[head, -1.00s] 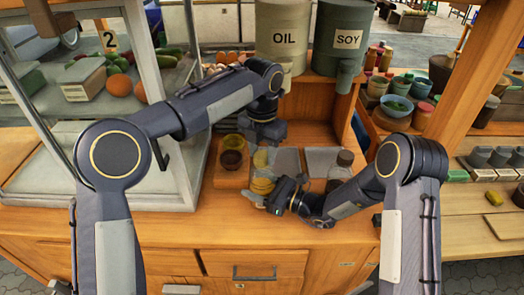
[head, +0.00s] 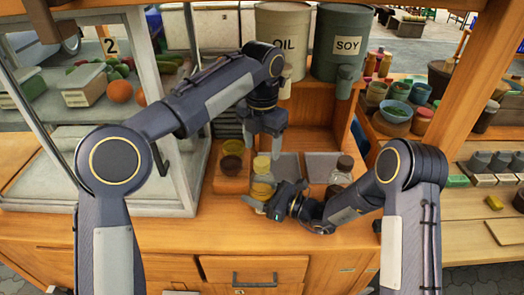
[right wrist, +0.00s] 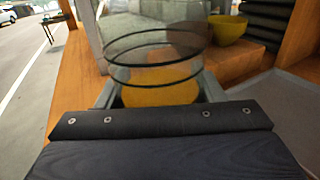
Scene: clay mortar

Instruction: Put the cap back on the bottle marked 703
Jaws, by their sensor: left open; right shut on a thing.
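A clear bottle with yellow contents (head: 262,190) stands upright at the counter's front. It also shows in the right wrist view as a see-through body with dark rings (right wrist: 155,75). My right gripper (head: 268,207) is shut on it from the right, low down. A yellowish round top (head: 262,164) sits at its upper end; I cannot tell whether this is a separate cap or whether it is seated. My left gripper (head: 265,150) points down just above this top, open. No 703 marking is readable.
A second bottle with a dark top (head: 345,164) stands to the right, near my right forearm. A dark-filled bowl (head: 231,165) is to the left. Grey panels (head: 320,165) lie behind. A glass case (head: 180,150) bounds the left; OIL (head: 283,45) and SOY (head: 345,45) drums stand behind.

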